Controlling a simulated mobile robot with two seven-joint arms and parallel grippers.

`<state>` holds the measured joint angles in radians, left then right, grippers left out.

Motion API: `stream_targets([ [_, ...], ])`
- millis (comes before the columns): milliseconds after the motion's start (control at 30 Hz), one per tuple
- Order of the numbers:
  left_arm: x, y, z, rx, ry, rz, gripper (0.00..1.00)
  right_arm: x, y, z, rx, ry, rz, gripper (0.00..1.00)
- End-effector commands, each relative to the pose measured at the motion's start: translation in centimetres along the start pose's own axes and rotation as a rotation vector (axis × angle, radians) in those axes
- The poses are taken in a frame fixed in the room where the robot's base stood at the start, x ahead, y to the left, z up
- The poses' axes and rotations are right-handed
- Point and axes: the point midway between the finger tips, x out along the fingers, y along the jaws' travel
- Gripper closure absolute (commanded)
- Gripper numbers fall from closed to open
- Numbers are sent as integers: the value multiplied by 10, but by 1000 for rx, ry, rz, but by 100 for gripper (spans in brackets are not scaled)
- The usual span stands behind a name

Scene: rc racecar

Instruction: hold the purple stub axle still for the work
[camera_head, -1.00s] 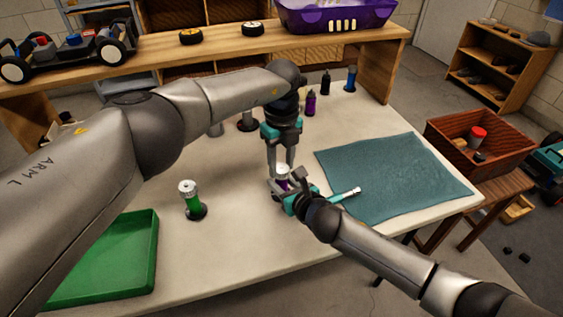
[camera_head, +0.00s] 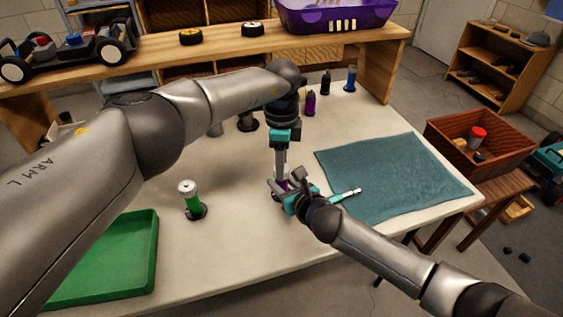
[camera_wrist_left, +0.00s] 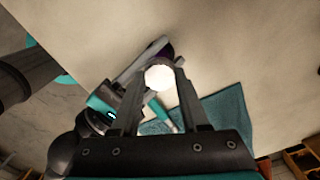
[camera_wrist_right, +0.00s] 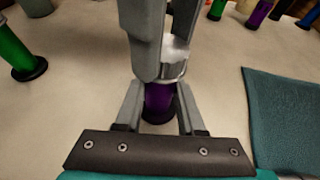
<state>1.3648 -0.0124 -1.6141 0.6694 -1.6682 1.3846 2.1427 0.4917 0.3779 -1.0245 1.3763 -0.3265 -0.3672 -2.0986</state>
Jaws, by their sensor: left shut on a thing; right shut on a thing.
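The purple stub axle (camera_head: 281,186) stands upright on the white table, with a silver-white top piece (camera_wrist_right: 175,55). My right gripper (camera_head: 280,190) comes in low from the right and is shut on the purple body (camera_wrist_right: 160,100), with one finger on each side of it in the right wrist view. My left gripper (camera_head: 281,171) points straight down from above and is shut on the top piece. In the left wrist view the round white top (camera_wrist_left: 159,77) sits between its fingers. The grippers hide much of the axle in the head view.
A green stub axle (camera_head: 191,200) stands to the left, near a green tray (camera_head: 150,225). A teal mat (camera_head: 400,180) lies to the right, with a teal-and-white tool (camera_head: 345,194) by its near edge. Dark, purple (camera_head: 310,104) and blue (camera_head: 350,80) upright parts stand at the back.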

Motion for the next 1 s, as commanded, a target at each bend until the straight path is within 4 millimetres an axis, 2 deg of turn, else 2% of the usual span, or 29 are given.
stream_targets([
  [300, -1, 0, 0, -91, 0, -1, 100, 0, 0, -2, 0, 4, -2, 100],
  [767, -1, 0, 0, -102, 0, -1, 100, 0, 0, -2, 1, 4, -2, 100],
  [800, -1, 0, 0, -101, 0, -1, 51, 0, 0, -2, 1, 4, -2, 100],
  [1000, 0, 0, 0, -100, 0, -1, 28, 0, 0, -2, 0, 3, -1, 100],
])
